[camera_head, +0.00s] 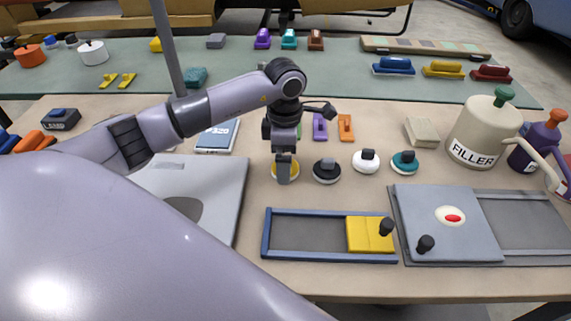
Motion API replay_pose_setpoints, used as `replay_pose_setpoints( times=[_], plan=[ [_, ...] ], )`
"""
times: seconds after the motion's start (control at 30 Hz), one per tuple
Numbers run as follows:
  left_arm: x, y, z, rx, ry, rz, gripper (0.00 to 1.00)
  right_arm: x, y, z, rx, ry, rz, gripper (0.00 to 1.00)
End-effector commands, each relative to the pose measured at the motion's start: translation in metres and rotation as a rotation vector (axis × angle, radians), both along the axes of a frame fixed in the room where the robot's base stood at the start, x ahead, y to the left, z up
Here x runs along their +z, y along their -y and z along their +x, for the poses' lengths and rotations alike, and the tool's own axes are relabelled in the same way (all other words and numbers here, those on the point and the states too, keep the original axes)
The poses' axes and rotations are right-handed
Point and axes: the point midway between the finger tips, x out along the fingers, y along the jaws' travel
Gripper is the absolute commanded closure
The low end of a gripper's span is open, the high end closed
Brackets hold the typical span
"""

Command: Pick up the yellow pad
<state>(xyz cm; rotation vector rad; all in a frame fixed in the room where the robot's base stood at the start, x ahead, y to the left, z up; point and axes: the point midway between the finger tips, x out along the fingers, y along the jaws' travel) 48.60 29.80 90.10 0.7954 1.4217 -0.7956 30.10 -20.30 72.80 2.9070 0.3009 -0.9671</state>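The yellow pad (294,172) is a round disc on the beige bench, at the left end of a row of round pads. My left gripper (284,178) comes in from the left and points straight down over it. Its fingers hide the middle of the pad, so any knob there is hidden. The fingers are seen edge-on, and I cannot tell whether they are open or shut on the pad. The pad appears to be at bench level. My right gripper is not in view.
Black (326,175), white (366,166) and teal (404,166) pads stand to the right. A blue-framed tray (300,233) with a yellow slider lies in front. A grey panel (430,200) and a filler jug (482,130) are at right. A laptop-like grey plate (225,185) lies left.

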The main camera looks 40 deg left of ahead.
Motion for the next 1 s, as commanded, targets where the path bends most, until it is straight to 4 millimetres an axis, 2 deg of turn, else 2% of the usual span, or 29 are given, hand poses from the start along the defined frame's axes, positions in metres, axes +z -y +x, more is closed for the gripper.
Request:
replay_pose_setpoints(
  times=[0.1, 0.3, 0.37, 0.4, 0.5, 0.87, 1.0],
  plan=[
    [-0.0071, 0.0, -0.0001, 0.0, 0.001, 0.001, 0.04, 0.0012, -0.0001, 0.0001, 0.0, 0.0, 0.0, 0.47],
    [-0.0077, 0.0001, 0.0, 0.0, 0.001, 0.0, 0.04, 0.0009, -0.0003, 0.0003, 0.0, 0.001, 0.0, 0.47],
    [-0.0076, 0.0001, 0.0, 0.0, 0.001, 0.0, 0.24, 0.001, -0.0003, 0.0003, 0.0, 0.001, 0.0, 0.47],
    [-0.0075, 0.0001, 0.0, 0.0, 0.001, 0.0, 0.37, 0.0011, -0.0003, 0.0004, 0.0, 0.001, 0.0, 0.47],
    [-0.0074, 0.0001, 0.0, 0.0, 0.001, 0.0, 0.64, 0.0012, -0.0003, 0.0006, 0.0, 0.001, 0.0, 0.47],
    [-0.0062, 0.0, 0.0001, 0.0, 0.001, 0.0, 0.64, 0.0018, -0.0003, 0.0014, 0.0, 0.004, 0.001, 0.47],
    [0.0004, 0.0001, 0.0004, 0.0, 0.003, -0.001, 0.64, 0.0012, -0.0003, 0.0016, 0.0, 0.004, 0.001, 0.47]
  ],
)
